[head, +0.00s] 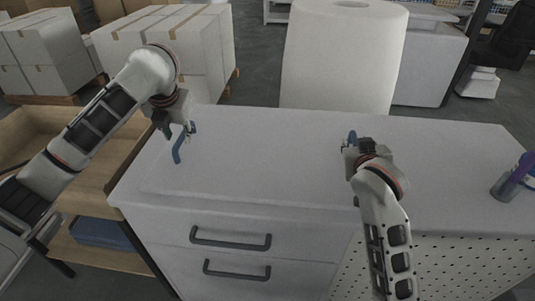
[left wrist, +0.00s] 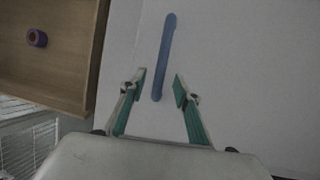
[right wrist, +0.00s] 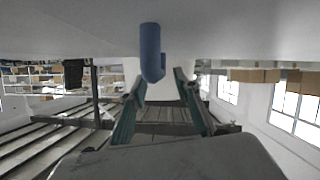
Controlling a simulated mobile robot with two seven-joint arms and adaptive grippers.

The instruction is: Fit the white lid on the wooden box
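A broad, thin white panel, which looks like the white lid (head: 265,165), lies flat on the white counter. A blue handle (head: 178,150) stands at its left side and another blue handle (head: 352,136) at its right. The open wooden box (head: 95,185) is left of the counter. My left gripper (head: 180,130) is open at the left handle; in the left wrist view the handle's near end (left wrist: 157,88) lies between the spread fingertips. My right gripper (head: 349,146) is at the right handle; in the right wrist view its fingers are apart with the handle (right wrist: 150,55) between and ahead of them.
A purple ring (left wrist: 37,38) lies inside the wooden box. A large white roll (head: 343,55) stands behind the counter. A grey container with a purple item (head: 508,182) is at the counter's right end. Drawers with dark handles (head: 230,240) face me.

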